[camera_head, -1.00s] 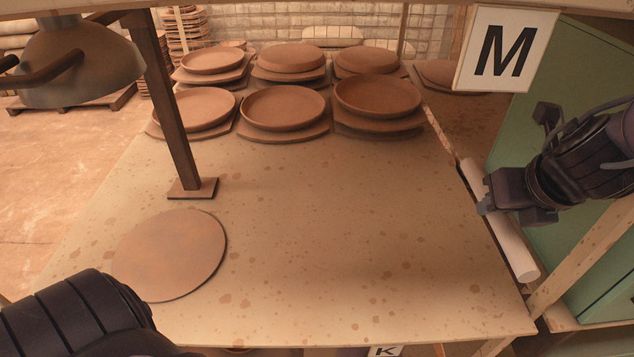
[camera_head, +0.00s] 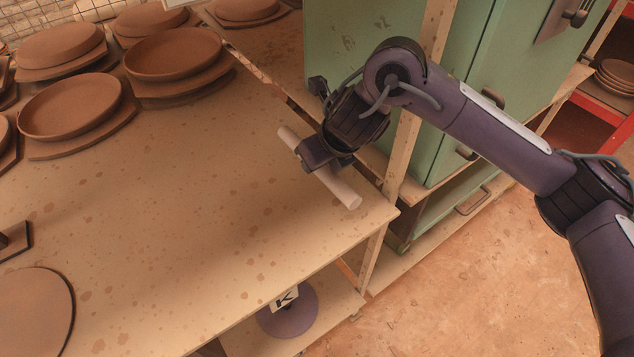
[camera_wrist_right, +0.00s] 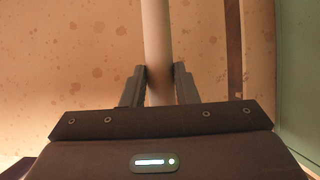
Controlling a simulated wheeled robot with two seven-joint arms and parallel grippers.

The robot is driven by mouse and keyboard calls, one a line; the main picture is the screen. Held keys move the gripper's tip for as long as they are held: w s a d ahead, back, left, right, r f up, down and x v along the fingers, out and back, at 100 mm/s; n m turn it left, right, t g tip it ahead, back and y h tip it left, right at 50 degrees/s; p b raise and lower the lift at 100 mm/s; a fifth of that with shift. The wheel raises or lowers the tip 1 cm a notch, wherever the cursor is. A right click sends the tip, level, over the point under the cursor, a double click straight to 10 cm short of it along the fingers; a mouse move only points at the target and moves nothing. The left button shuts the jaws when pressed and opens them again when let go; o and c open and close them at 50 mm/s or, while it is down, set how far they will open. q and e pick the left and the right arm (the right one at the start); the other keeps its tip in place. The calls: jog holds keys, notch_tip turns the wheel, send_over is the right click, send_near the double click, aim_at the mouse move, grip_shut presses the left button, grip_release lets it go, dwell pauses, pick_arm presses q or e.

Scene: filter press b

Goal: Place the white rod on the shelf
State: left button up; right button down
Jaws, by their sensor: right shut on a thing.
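The white rod (camera_head: 342,190) is a plain pale cylinder. In the head view it is over the right edge of the speckled shelf board (camera_head: 210,190); I cannot tell whether it touches the board. My right gripper (camera_head: 318,160) is shut around the rod near its middle, and its fingers hide part of it. In the right wrist view the rod (camera_wrist_right: 156,40) runs up from between the two fingertips (camera_wrist_right: 160,84), with the speckled surface behind it. My left gripper is not in view.
Clay dishes on boards, such as this one (camera_head: 172,55), fill the back left. A flat round disc (camera_head: 35,315) lies at the front left. A wooden post (camera_head: 403,150) and a green cabinet (camera_head: 370,30) stand right of the shelf. The board's middle is clear.

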aim_at(348, 196)
jog(key=shift+f, duration=0.85)
jog(key=shift+w+f, duration=0.1)
jog(key=shift+f, duration=2.5)
jog(key=c, duration=1.1)
grip_release()
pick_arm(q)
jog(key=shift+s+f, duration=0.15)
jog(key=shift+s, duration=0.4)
pick_arm(e)
jog(key=shift+r, duration=0.15)
jog(key=shift+s+d+r, duration=0.1)
jog(key=shift+s+r, duration=0.1)
jog(key=shift+r, duration=0.1)
jog(key=p+v, duration=0.2)
jog(key=v, duration=0.9)
jog(key=shift+s, duration=0.1)
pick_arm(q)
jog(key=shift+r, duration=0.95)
